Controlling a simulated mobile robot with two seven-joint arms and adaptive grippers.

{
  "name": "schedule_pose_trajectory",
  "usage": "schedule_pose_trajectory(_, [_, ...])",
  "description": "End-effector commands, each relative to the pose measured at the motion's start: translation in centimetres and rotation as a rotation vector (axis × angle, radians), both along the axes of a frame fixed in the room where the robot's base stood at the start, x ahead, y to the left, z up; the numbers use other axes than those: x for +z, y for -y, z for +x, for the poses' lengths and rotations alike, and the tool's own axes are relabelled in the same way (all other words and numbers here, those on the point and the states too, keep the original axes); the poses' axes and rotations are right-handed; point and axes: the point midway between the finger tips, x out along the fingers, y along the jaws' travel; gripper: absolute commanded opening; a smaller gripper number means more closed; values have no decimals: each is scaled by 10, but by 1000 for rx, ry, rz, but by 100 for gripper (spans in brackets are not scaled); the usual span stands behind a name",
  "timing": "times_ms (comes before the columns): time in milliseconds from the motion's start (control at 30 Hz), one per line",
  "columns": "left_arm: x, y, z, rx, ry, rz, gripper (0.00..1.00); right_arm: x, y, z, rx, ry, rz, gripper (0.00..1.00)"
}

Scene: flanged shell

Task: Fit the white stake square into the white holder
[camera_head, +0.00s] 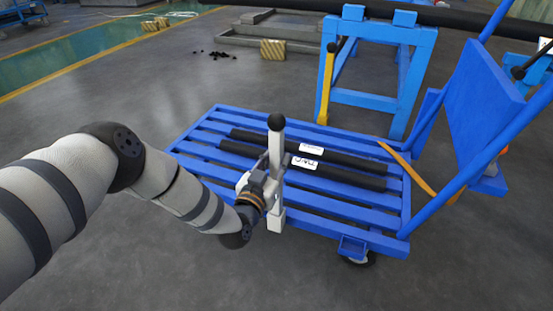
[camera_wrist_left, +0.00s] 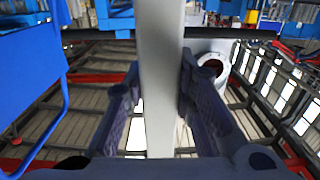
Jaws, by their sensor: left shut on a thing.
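The white stake (camera_head: 276,150) stands about upright, with a black ball on its top end. My left gripper (camera_head: 270,180) is shut on the stake around its middle. In the left wrist view the stake (camera_wrist_left: 160,80) runs as a pale bar between both fingers of the gripper (camera_wrist_left: 158,95). A small white block (camera_head: 276,220) shows under the stake by the near edge of the blue cart and looks like the white holder. I cannot tell whether the stake's lower end is inside it or only in front of or above it. My right gripper is not in view.
The blue slatted cart (camera_head: 215,140) carries two black bars (camera_head: 345,175) with white labels. A blue bracket (camera_head: 355,246) sits on its near edge. A yellow stake (camera_head: 325,90) stands by a blue stand (camera_head: 375,100) behind. The floor in front is clear.

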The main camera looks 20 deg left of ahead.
Motion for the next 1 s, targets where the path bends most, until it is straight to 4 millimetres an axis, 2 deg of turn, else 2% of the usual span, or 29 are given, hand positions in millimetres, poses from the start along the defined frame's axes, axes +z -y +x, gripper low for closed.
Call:
schedule_pose_trajectory(267, [-6,0,1,0,4,0,0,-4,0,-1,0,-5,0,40])
schedule_pose_trajectory(300, [-6,0,1,0,4,0,28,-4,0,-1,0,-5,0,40])
schedule_pose_trajectory(400, [-5,0,1,0,4,0,47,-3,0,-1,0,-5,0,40])
schedule_pose_trajectory(667, [-8,0,-1,0,-3,0,47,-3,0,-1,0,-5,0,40])
schedule_pose_trajectory(767, [-8,0,-8,-1,-4,0,47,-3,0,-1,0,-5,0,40])
schedule_pose_trajectory(867, [-7,-1,-30,-1,-5,-2,47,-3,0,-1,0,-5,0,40])
schedule_pose_trajectory(1000, [-8,-2,-70,-2,-5,-2,47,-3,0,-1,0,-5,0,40])
